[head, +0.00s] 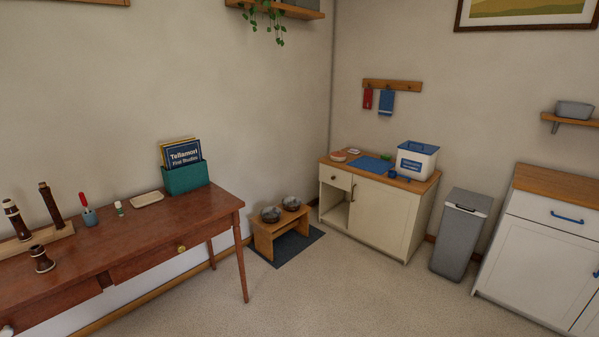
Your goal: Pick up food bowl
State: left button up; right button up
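Two grey metal bowls sit side by side in a low wooden stand near the room's corner in the head view. One bowl (271,214) is at the left of the stand and the other bowl (291,203) is at the right. I cannot tell from here which of them is the food bowl, nor what is inside them. The wooden stand (266,243) rests on a dark mat (312,236) on the floor.
A brown wooden table (150,223) with several items stands at the left, close to the bowl stand. A cream cabinet (381,213) with a white and blue bin (416,161) on top stands right of the stand. A grey trash can (459,235) follows. The carpet in front is clear.

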aim_at(291, 204)
jog(key=i+z, duration=0.15)
jog(key=i, duration=0.45)
jog(key=i+z, duration=0.2)
jog(key=i, duration=0.45)
jog(key=i+j+z, duration=0.15)
jog(key=i, duration=0.45)
jog(key=i+j+z, duration=0.2)
jog(key=i, duration=0.4)
